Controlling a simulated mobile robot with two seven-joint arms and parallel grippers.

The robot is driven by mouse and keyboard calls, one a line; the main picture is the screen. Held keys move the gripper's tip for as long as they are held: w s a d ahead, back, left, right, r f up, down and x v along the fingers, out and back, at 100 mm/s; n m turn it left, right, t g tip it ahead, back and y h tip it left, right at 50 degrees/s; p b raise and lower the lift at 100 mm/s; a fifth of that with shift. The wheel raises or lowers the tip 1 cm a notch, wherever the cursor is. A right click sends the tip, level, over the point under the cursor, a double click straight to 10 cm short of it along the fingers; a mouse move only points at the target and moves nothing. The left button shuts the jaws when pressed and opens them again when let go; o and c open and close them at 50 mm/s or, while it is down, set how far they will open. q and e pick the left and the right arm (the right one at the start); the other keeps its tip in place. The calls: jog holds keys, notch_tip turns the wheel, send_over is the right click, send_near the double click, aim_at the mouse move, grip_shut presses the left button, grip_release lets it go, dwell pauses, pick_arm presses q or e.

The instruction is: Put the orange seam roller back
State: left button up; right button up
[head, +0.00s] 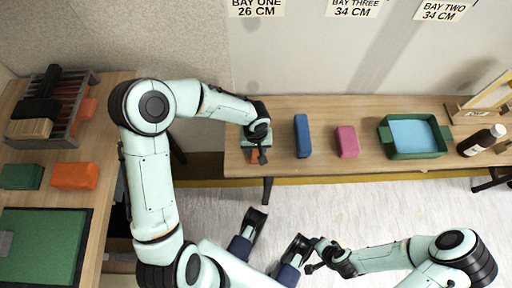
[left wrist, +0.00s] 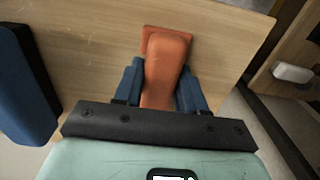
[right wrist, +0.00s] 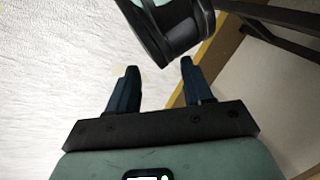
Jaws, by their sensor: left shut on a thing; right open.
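The orange seam roller (left wrist: 166,62) is between the fingers of my left gripper (left wrist: 158,92) in the left wrist view. The fingers are shut on its sides, and its wider end points away from the palm. I cannot tell whether the roller touches the bench top. My right gripper (right wrist: 155,82) is open and empty above the pale floor.
The long bench (head: 372,112) holds a blue block (head: 302,136), a pink block (head: 347,141), a green tray (head: 386,139) and a dark bottle (head: 481,141). On the left table stand a grey rack (head: 85,80), an orange block (head: 75,176) and a green block (head: 21,176). Signs hang on the wall.

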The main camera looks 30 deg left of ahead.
pick_arm(q)
jog(key=shift+f, duration=0.15)
jog(key=o, duration=1.2)
pick_arm(e)
jog(key=shift+w+d+f, duration=0.1)
jog(key=shift+w+f, duration=0.1)
jog(key=shift+w, duration=0.05)
pick_arm(q)
jog(key=r+p, duration=0.1)
jog(key=r, duration=0.3)
jog(key=r+p, duration=0.1)
jog(key=r, duration=0.4)
jog(key=r+p, duration=0.1)
jog(key=r, duration=0.3)
jog(key=shift+s+d+r+p, duration=0.1)
jog(key=shift+d+r+p, duration=0.1)
jog(key=shift+d+p, duration=0.15)
pick_arm(e)
jog(key=s+a+r+g, duration=0.1)
jog(key=s+a+r, duration=0.1)
jog(key=s+r, duration=0.2)
jog(key=shift+s+a+r+g+y, duration=0.35)
jog(key=shift+s+g+y, duration=0.05)
jog(key=shift+s, duration=0.55)
